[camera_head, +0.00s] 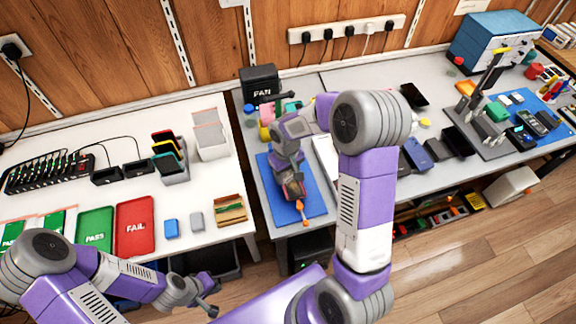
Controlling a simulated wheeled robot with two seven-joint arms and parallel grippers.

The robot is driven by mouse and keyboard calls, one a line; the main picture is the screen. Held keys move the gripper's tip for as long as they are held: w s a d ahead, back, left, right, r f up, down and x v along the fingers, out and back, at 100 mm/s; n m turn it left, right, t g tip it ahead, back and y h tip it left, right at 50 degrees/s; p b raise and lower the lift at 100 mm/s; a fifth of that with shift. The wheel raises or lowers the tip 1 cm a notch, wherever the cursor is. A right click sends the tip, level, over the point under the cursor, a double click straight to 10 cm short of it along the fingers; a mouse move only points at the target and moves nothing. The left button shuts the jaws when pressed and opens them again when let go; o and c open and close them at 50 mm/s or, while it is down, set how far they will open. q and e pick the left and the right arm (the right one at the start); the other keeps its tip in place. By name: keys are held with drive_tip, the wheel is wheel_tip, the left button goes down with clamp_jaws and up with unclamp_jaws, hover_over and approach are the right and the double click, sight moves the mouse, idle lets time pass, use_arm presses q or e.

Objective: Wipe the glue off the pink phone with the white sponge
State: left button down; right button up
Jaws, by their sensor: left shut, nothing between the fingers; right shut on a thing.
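My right gripper (291,190) reaches down over the blue mat (315,208) on the middle bench. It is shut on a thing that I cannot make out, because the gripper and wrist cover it. A small reddish-pink patch (293,187) shows at the fingers; it may be part of the pink phone, but I cannot tell. The white sponge and the glue cannot be told apart at this size. My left gripper (208,308) is shut and empty, low in front of the left table and away from the mat.
An orange-handled thing (301,209) lies on the mat near the gripper. A black FAIL bin (260,82) stands behind. Green PASS (95,229) and red FAIL (135,226) trays lie on the left table. Phones and tools crowd the right bench.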

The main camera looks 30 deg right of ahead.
sight(286, 175)
drive_tip(key=shift+r+p, duration=1.15)
drive_tip(key=shift+r, duration=0.75)
